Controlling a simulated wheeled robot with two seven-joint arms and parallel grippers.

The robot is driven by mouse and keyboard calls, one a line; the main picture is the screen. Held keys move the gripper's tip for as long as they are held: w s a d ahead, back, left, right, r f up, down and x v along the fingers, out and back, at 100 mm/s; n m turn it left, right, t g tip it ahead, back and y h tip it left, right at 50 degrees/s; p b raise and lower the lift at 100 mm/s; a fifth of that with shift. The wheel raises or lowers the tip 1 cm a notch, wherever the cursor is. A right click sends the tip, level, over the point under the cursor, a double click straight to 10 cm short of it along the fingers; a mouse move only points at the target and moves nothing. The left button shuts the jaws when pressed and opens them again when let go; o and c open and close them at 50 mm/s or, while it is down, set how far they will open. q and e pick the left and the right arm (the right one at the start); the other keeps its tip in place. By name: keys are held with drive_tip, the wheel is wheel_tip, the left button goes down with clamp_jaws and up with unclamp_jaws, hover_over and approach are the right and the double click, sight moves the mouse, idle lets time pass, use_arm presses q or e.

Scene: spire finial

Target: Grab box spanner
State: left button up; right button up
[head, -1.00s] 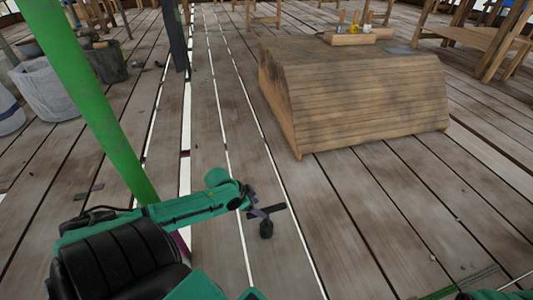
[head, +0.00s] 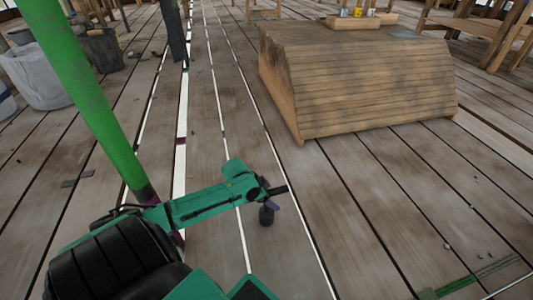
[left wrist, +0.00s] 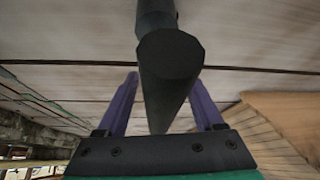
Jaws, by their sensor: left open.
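My left gripper (head: 275,198) is at the end of the green arm, above the plank floor and left of the wooden block. In the left wrist view its two purple fingers (left wrist: 163,92) stand wide apart. A dark, round-ended cylinder (left wrist: 170,62) shows between them, with a gap to either side. In the head view a small black round-ended piece (head: 266,216) shows just below the gripper. I cannot tell whether either is the box spanner or a part of my arm. No other thing is clearly a box spanner. My right gripper is not seen.
A slatted wooden block (head: 372,90) with sloping sides stands on the floor at right. A tray (head: 352,23) with yellow containers lies on its top. A green post (head: 85,90) rises at left, close to my arm. Grey buckets (head: 38,78) stand beyond it.

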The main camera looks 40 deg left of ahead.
use_arm(q)
clamp_jaws()
drive_tip(key=shift+r, duration=0.1)
idle(1.3)
